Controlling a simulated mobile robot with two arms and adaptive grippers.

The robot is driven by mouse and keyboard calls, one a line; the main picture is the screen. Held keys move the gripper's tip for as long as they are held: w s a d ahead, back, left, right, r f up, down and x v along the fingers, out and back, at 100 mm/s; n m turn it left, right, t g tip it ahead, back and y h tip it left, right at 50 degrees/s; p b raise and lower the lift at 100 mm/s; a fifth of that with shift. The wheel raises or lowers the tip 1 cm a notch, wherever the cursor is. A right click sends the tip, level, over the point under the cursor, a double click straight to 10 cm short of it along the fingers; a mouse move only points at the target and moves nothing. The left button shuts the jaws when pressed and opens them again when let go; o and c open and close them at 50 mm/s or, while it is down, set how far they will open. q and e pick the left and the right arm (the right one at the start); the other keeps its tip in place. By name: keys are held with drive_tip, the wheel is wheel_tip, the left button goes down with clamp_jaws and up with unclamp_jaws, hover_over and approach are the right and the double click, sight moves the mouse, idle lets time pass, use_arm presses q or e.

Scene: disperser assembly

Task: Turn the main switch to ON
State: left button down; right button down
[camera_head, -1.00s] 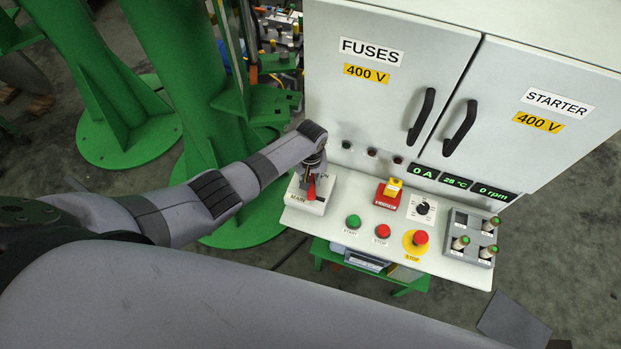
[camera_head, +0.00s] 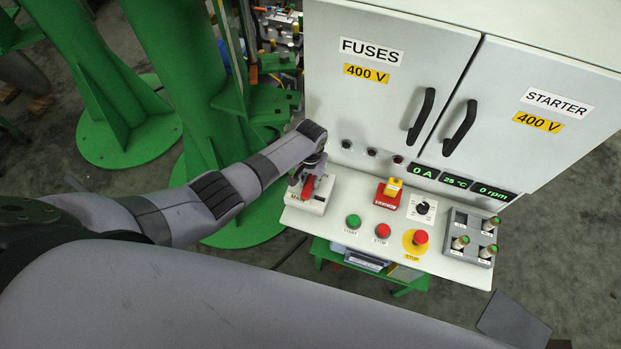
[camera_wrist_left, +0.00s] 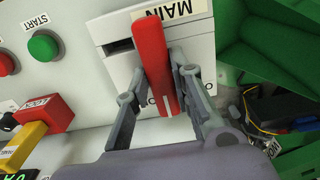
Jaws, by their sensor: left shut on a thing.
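The main switch is a white box (camera_head: 318,203) with a red handle (camera_head: 308,187) at the left end of the control panel. In the left wrist view the red handle (camera_wrist_left: 155,65) stands out large, with the MAIN label (camera_wrist_left: 178,10) beside its end. My left gripper (camera_head: 311,180) is at the handle from above, its two fingers (camera_wrist_left: 160,105) on either side of it and shut on it. The ON and OFF marks are mostly hidden by the fingers and handle. My right gripper is not in view.
Right of the switch are a green START button (camera_head: 353,221), a red STOP button (camera_head: 382,231), a red and yellow switch (camera_head: 390,192) and an emergency stop (camera_head: 420,238). The grey cabinet (camera_head: 390,105) rises behind. A green machine stand (camera_head: 180,100) is at left.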

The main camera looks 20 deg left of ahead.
sight(311, 181)
use_arm(q)
drive_tip(key=c, duration=1.4)
unclamp_jaws()
drive_tip(key=shift+r, duration=0.1)
wheel_tip(311, 181, up, 12)
